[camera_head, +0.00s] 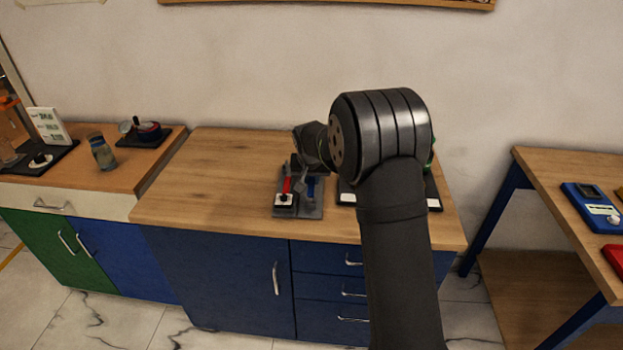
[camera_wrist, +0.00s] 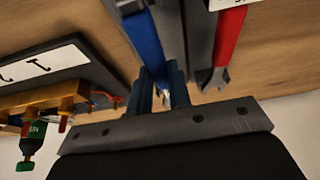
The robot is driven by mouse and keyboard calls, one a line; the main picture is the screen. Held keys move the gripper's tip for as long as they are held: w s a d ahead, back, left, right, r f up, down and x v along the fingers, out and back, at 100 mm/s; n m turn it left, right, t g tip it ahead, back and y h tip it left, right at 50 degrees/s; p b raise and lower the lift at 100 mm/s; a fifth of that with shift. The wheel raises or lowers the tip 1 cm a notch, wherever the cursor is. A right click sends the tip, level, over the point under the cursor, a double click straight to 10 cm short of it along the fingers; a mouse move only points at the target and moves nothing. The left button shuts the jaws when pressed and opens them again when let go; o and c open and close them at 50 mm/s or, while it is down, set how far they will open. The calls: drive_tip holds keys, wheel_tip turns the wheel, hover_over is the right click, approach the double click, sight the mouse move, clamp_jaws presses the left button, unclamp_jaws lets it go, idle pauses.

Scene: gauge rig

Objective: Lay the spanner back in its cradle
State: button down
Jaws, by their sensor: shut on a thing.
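My gripper (camera_head: 306,172) is over the grey cradle base (camera_head: 284,212) on the wooden worktop. In the wrist view its two dark fingers (camera_wrist: 162,94) are shut around the metal end of the blue spanner (camera_wrist: 143,38). The blue spanner also shows in the head view (camera_head: 311,188), at the right side of the cradle. Grey cradle bars (camera_wrist: 170,30) run close beside it. I cannot tell whether it rests in the cradle or hangs just above. A red spanner (camera_head: 287,186) lies on the left side of the cradle and also shows in the wrist view (camera_wrist: 230,38).
Right of the cradle is a dark board with white labels (camera_head: 433,202), partly hidden by my arm. The worktop left of the cradle (camera_head: 210,185) is clear.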

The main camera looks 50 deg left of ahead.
drive_tip(key=shift+f, duration=0.8)
idle(0.4)
drive_tip(key=c, duration=1.3)
unclamp_jaws()
drive_tip(key=shift+o, duration=0.2)
drive_tip(key=v, duration=1.7)
drive_tip(key=shift+r, duration=0.2)
drive_tip(key=shift+s, duration=0.1)
drive_tip(key=x, duration=1.7)
drive_tip(key=shift+f, duration=0.2)
